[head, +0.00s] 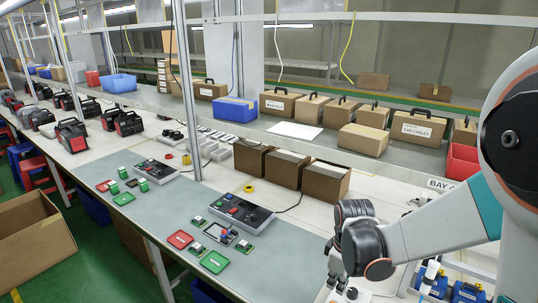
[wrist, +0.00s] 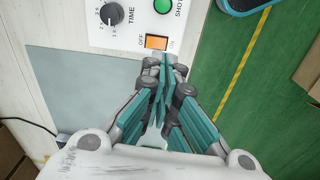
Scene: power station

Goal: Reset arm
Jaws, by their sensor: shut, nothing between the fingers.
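My arm (head: 445,225) reaches in from the right in the head view, bent over the near right end of the bench. My gripper (head: 340,284) points down there, above a white control panel (head: 352,295) mostly cut off by the frame. In the wrist view my gripper (wrist: 166,62) is shut and empty, its teal fingers together. The fingertips are beside an orange OFF/ON switch (wrist: 156,42) on the white panel (wrist: 118,38); whether they touch it I cannot tell. A TIME knob (wrist: 112,14) and a green button (wrist: 149,7) are on the same panel.
A grey mat (head: 150,220) holds red and green trays (head: 214,262) and circuit parts. Brown boxes (head: 325,183) stand behind my gripper, and blue-and-black items (head: 466,292) lie at lower right. Green floor (wrist: 250,90) is open beside the bench in the wrist view.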

